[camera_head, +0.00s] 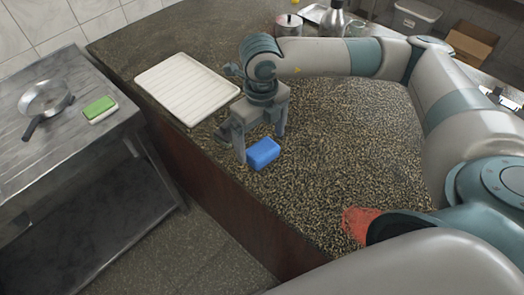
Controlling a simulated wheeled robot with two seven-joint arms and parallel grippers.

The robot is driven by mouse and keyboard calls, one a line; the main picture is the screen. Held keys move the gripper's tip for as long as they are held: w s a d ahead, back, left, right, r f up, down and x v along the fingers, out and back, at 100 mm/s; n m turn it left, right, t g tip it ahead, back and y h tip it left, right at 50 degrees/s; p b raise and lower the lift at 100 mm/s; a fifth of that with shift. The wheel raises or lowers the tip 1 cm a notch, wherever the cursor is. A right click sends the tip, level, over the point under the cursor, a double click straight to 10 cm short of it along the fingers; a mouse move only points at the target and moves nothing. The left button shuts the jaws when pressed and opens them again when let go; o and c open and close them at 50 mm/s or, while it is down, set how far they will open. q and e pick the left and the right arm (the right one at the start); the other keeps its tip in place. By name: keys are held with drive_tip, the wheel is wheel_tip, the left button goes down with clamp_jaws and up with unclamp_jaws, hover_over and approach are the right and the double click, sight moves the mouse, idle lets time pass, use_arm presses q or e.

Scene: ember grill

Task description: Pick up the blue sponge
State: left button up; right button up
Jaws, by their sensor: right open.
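The blue sponge (262,154) lies on the speckled stone counter (330,150), near its front left edge. My right gripper (262,147) points down over the sponge, with its two fingers apart. One finger comes down at the sponge's left end and the other behind its right side. I cannot tell whether either finger touches the sponge. My left gripper is not in view.
A white ribbed tray (186,88) lies left of the gripper. A metal side table (60,125) holds a pan (45,98) and a green and white sponge (100,109). A pot (288,24) and a kettle (333,20) stand at the back. A red item (357,222) lies near my arm.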

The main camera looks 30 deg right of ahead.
sight(262, 148)
drive_tip(key=shift+d+f+p, duration=0.1)
drive_tip(key=shift+f+p, duration=0.15)
drive_tip(key=shift+p, duration=0.05)
wheel_tip(262, 148, down, 3)
drive_tip(key=shift+r+p, duration=0.1)
drive_tip(key=shift+p, duration=0.75)
drive_tip(key=shift+f, duration=0.65)
drive_tip(key=c, duration=1.1)
